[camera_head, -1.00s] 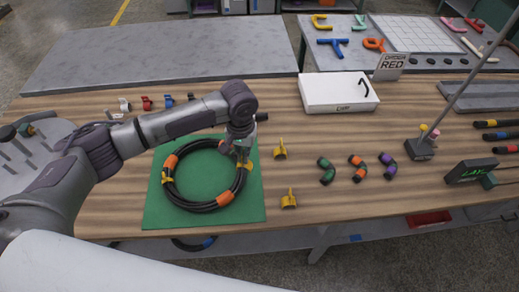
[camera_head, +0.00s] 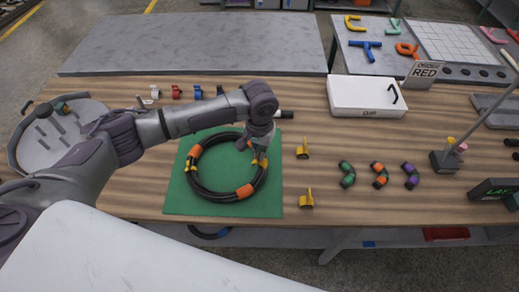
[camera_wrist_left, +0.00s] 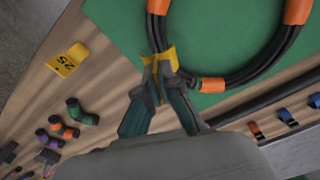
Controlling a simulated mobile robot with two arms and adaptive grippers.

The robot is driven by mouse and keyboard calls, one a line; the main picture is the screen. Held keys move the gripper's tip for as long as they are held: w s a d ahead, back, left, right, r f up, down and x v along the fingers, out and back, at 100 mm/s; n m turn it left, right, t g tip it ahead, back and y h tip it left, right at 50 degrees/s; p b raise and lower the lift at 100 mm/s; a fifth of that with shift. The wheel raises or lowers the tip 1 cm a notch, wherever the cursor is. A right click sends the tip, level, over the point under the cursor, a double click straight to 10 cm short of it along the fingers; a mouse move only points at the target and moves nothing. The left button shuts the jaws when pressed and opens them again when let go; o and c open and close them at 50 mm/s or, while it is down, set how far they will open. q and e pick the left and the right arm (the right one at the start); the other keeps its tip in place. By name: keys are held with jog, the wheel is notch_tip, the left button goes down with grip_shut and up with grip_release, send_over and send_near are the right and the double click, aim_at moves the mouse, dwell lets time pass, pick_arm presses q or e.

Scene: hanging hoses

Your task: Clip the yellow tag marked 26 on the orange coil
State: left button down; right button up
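The orange coil (camera_head: 237,193), a black hose ring with orange bands, lies on a green mat (camera_head: 273,208). My left gripper (camera_head: 260,158) is at the coil's right side. In the left wrist view its fingers (camera_wrist_left: 158,72) are closed about a yellow tag (camera_wrist_left: 166,57) that sits at the hose. The number on this tag is not readable, and the fingers partly hide it. Another yellow clip (camera_head: 192,164) is on the coil's left side. One loose tag (camera_wrist_left: 68,60) reads 25 in the left wrist view. My right gripper is out of view.
Green, orange and purple banded hose pieces (camera_head: 380,175) lie to the right. A white box (camera_head: 366,97) and an "ORDER RED" sign (camera_head: 425,70) stand behind. Small coloured clips (camera_head: 197,92) line the back left.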

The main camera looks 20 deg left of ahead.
pick_arm(q)
jog(key=shift+f+b, duration=0.4)
jog(key=shift+f, duration=1.55)
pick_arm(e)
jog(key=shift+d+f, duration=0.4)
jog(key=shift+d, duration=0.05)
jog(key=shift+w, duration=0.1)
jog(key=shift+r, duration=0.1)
pick_arm(q)
jog(key=shift+p, duration=0.45)
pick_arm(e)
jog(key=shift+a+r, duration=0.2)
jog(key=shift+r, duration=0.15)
pick_arm(q)
jog(key=shift+f, duration=0.3)
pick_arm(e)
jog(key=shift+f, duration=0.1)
pick_arm(q)
jog(key=shift+f+b, duration=0.45)
jog(key=shift+f, duration=0.45)
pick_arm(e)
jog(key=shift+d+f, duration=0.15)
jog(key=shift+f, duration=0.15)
pick_arm(q)
jog(key=shift+f+b, duration=0.3)
jog(key=shift+f, duration=0.35)
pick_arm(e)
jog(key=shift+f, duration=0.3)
